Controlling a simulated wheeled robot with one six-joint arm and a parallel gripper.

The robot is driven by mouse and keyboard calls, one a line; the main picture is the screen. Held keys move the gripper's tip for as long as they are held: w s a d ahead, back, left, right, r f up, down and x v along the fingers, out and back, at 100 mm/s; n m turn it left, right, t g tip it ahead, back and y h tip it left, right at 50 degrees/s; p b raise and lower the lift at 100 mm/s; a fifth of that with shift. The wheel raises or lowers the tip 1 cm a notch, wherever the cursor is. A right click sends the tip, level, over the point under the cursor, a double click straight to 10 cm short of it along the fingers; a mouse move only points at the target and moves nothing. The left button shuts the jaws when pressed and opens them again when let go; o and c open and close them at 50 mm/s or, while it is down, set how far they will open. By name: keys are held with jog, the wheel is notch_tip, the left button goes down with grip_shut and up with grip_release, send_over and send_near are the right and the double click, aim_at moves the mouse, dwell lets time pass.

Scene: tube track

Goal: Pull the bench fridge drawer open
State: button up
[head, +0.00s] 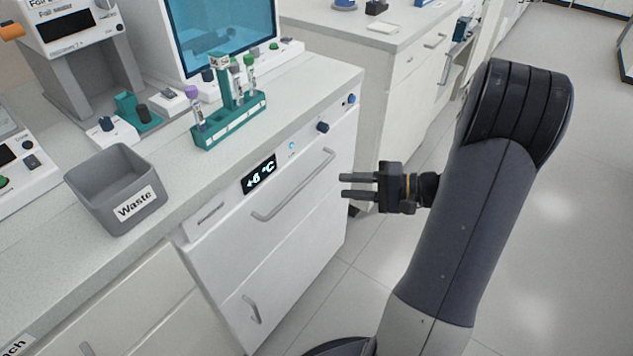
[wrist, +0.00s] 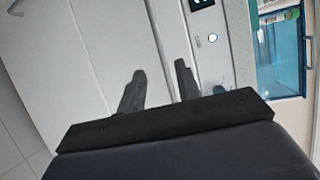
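The bench fridge drawer (head: 290,220) is a white front under the worktop, and it looks closed. A long grey bar handle (head: 296,188) runs across its upper part in the head view. A dark display reading +6 °C (head: 259,174) sits above the handle; part of it shows in the wrist view (wrist: 202,4). My gripper (head: 343,186) is to the right of the handle, apart from it and in front of the fridge. Its two dark fingers are parted with nothing between them. In the wrist view the fingers (wrist: 159,68) point toward the white front; the handle is hard to make out there.
A grey waste bin (head: 118,190) and a green tube rack (head: 230,120) with several tubes stand on the worktop above. A lower front with a small handle (head: 251,309) is below the drawer. Another bench (head: 405,75) stands behind. The floor (head: 545,220) on the right is clear.

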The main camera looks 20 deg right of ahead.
jog(key=x, duration=1)
jog(key=shift+b, duration=0.35)
grip_shut()
